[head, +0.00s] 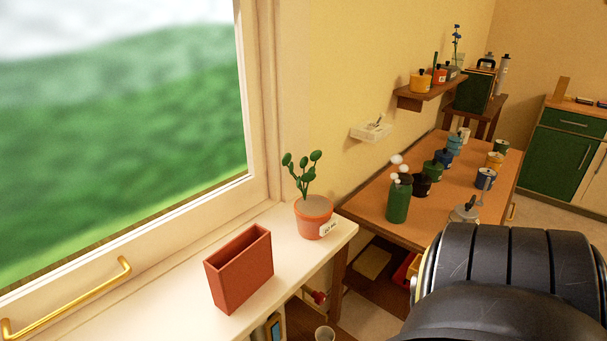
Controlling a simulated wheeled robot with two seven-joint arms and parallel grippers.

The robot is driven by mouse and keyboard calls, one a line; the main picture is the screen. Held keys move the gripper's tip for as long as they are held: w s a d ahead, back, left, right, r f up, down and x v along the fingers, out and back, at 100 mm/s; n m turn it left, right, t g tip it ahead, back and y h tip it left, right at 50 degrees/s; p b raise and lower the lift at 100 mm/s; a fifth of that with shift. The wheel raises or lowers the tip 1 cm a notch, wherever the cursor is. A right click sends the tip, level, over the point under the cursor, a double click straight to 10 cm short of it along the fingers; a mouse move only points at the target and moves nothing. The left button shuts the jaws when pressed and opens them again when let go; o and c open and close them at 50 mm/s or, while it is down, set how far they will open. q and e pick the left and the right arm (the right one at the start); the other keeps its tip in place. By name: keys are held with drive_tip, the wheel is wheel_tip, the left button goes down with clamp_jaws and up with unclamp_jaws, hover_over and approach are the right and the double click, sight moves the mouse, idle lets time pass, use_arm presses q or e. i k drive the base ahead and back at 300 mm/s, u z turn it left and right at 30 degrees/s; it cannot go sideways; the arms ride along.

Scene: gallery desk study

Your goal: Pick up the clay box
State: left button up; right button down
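The clay box (239,271) is a narrow, open-topped, reddish-brown box. It stands upright on the white windowsill ledge (180,318), left of a potted plant and apart from it. Nothing is touching the box from above. Neither of my grippers shows in the head view. A large black rounded part at the lower right looks like part of my own arm; it hides the near end of the desk.
A potted plant (313,217) with a white tag stands at the ledge's right end. A brass window handle (70,298) sticks out at the left. The wooden desk (368,207) carries several pots and jars. Shelving with items lies below the ledge.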

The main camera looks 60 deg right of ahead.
sight(236, 271)
drive_tip(key=z, duration=1.35)
drive_tip(key=k, duration=1.3)
drive_tip(key=u, duration=0.95)
drive_tip(key=i, duration=1.5)
drive_tip(key=z, duration=0.6)
